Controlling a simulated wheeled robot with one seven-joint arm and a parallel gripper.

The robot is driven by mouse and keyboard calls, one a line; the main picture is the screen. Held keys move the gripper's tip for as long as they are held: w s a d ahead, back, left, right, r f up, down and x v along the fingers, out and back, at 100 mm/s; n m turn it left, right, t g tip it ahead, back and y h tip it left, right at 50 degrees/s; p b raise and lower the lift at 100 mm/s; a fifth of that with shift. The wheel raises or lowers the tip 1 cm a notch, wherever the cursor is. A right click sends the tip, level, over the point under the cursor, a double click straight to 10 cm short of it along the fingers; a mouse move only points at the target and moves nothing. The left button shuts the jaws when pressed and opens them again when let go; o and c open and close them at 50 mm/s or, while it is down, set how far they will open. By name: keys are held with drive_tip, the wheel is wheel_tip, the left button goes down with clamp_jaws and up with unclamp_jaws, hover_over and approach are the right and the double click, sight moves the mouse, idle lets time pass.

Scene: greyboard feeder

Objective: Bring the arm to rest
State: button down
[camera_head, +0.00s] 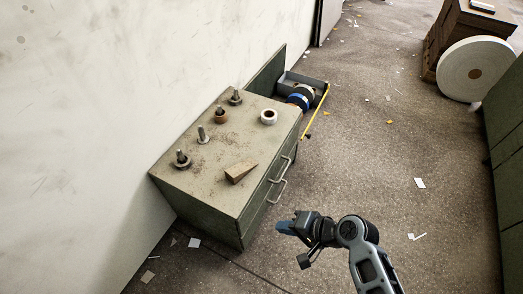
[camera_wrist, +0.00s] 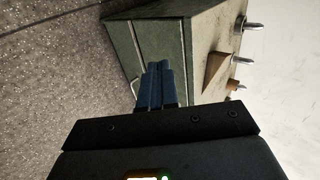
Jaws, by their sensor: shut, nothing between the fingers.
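My gripper (camera_head: 283,227) is at the end of my arm, in front of the green cabinet (camera_head: 223,191) and to the right of its near corner, over the floor. Its blue fingers are together and hold nothing. In the wrist view my gripper (camera_wrist: 158,68) shows its fingers side by side, pointing toward the cabinet (camera_wrist: 145,40), which appears sideways. I cannot tell the exact gap between fingers and cabinet.
The cabinet top holds several upright pegs (camera_head: 202,133), a white ring (camera_head: 268,117) and a wooden wedge (camera_head: 240,172). Handles (camera_head: 277,191) stick out from its front. A drawer (camera_head: 311,83) stands out beyond it. A large white roll (camera_head: 475,69) is at the back right. Open floor lies between.

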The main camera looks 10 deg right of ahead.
drive_tip(key=s+d+n+t+h, duration=0.15)
drive_tip(key=s+d+h, duration=0.35)
drive_tip(key=s, duration=0.7)
drive_tip(key=s+d+r+n+t+h, duration=0.1)
drive_tip(key=s+d+r+n+t, duration=0.1)
drive_tip(key=s+d+r+t, duration=0.45)
drive_tip(key=s+r+n+p, duration=0.1)
drive_tip(key=s+r+p, duration=0.2)
drive_tip(key=r, duration=0.9)
drive_tip(key=s+r+n+h+p, duration=0.1)
drive_tip(key=s+r+p, duration=0.3)
drive_tip(key=r, duration=0.9)
drive_tip(key=s+a+r+n+t+p, duration=0.1)
drive_tip(key=s+r+p, duration=0.3)
drive_tip(key=r+p, duration=0.4)
wheel_tip(320, 180, up, 5)
drive_tip(key=shift+r+n+h+p, duration=0.1)
drive_tip(key=shift+n+h+p, duration=0.2)
drive_tip(key=shift+n, duration=0.05)
